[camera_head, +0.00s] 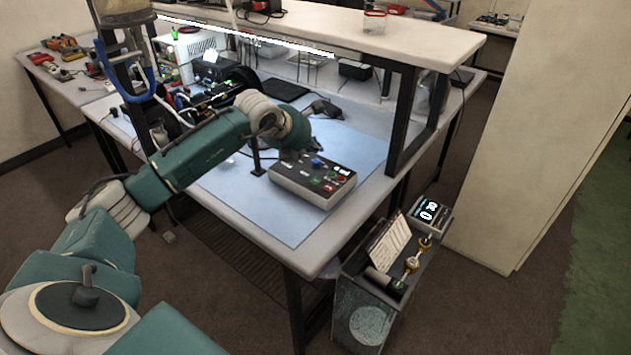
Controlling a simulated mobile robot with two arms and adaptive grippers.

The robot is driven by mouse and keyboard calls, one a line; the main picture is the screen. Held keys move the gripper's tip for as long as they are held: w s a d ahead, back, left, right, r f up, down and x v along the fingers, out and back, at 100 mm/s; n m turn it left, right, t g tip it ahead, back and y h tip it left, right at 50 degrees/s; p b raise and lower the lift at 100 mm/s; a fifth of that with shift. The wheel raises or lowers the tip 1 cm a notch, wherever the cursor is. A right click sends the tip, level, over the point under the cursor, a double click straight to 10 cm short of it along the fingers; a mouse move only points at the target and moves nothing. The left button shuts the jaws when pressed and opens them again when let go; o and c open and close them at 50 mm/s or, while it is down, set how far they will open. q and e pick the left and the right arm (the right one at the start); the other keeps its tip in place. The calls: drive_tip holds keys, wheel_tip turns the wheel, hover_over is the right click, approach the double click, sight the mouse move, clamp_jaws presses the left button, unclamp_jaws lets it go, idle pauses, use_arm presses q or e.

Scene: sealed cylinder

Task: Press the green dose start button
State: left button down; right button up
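A dark grey control box (290,183) with a light lower edge lies on the blue mat of the workbench. Its top carries several small coloured buttons and knobs. The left arm reaches in from the left, and my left gripper (292,154) is at the back left of the box, apart from the green button. Its fingers are dark and small against the box, so their opening and any contact are unclear. My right gripper is out of view.
A dark tool-like object (322,108) lies behind the box on the blue mat (245,208). A raised shelf (420,45) on black legs stands behind. A grey bin-like unit (365,310) with a lit display (428,211) stands at the bench's front right. The mat's front is clear.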

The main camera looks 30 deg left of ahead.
sight(315, 183)
use_arm(q)
wheel_tip(315, 183, down, 8)
drive_tip(key=b, duration=0.4)
drive_tip(key=shift+f+b, duration=0.4)
drive_tip(key=shift+b, duration=0.05)
idle(1.0)
drive_tip(key=shift+f+b, duration=0.35)
drive_tip(key=shift+b, duration=0.2)
drive_tip(key=shift+f+b, duration=0.4)
drive_tip(key=shift+b, duration=0.05)
idle(0.7)
drive_tip(key=shift+r, duration=0.75)
